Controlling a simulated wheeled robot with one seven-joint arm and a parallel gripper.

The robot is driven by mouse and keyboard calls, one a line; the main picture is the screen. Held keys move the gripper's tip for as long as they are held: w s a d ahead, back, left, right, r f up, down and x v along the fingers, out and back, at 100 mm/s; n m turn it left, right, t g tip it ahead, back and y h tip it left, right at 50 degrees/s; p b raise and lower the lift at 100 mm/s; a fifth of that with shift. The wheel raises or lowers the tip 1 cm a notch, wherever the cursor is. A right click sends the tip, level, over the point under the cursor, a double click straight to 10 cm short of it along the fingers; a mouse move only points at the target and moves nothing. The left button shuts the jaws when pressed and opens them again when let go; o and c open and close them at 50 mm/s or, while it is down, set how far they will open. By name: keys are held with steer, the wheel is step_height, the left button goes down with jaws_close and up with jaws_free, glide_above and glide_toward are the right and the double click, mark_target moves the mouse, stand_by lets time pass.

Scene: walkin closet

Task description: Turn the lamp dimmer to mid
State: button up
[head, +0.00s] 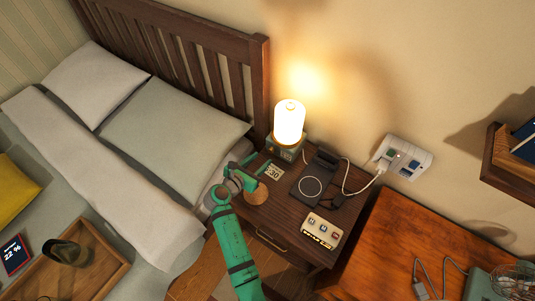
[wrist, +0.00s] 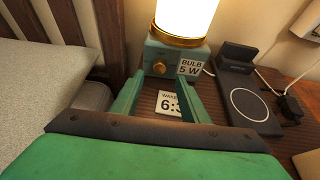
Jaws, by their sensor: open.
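The lamp (head: 289,122) is lit, with a white glowing shade, and stands on a teal box base (head: 287,153) at the back of the nightstand. The knob's setting is too small to read. My green gripper (head: 252,170) is over the nightstand's left part, in front of the lamp base. In the wrist view my gripper (wrist: 164,80) is open and empty, and the knob shows beyond and between its fingertips, seemingly apart from them.
A "WAKE" card (wrist: 170,103) lies below the fingers. A dark charging stand (head: 311,184) is right of the lamp, with cables to a wall outlet (head: 403,157). A cream box (head: 321,231) sits at the nightstand's front right. The bed headboard (head: 190,55) rises at left.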

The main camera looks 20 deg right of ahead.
mark_target(270, 152)
steer(key=x, duration=0.6)
steer(key=shift+w+d+f, duration=0.15)
